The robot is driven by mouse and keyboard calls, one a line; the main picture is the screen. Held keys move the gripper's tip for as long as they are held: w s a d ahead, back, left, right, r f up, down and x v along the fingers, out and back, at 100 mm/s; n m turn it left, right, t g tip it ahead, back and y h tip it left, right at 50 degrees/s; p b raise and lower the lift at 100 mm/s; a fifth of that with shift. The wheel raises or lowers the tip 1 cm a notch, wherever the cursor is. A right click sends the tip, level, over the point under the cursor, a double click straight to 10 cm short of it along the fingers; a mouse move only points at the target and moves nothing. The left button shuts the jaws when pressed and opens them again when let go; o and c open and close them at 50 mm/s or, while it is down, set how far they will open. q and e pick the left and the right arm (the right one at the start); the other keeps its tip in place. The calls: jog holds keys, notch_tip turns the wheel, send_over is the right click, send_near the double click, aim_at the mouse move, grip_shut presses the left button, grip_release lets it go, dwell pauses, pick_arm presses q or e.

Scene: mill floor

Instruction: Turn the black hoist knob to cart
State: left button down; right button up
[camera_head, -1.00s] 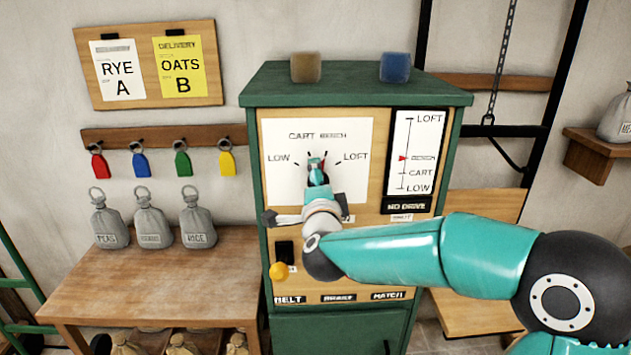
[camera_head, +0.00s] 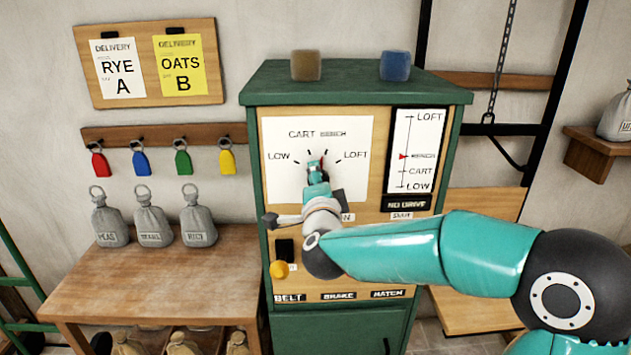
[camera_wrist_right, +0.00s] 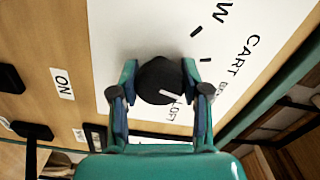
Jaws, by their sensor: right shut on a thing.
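The black hoist knob (camera_wrist_right: 157,76) is round and sits on the white dial plate (camera_head: 283,178); in the head view my gripper mostly hides it. My right gripper (camera_wrist_right: 160,72) is shut on the knob, one finger on each side, in the right wrist view; its tip also shows at the dial in the head view (camera_head: 316,168). A short white line shows at the knob's lower right in the wrist view, on the side away from LOW. The exact mark it points at is unclear. The CART lettering (camera_wrist_right: 240,55) lies right of the knob there. My left gripper is not in view.
The scale (camera_head: 416,150) right of the dial has a red marker at BENCH. A NO DRIVE plate (camera_head: 407,204) sits below it. A yellow knob (camera_head: 279,270) and black switch are low on the green cabinet (camera_head: 340,338). A bench (camera_head: 150,275) with grey sacks stands at left.

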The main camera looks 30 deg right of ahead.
jog(key=n+p, duration=0.1)
jog(key=n, duration=0.5)
jog(key=shift+n, duration=0.4)
dwell(0.3)
jog(key=o, duration=1.2)
jog(key=shift+c, duration=0.2)
jog(key=v, duration=1.2)
jog(key=shift+w+f, duration=0.1)
jog(key=shift+f, duration=0.05)
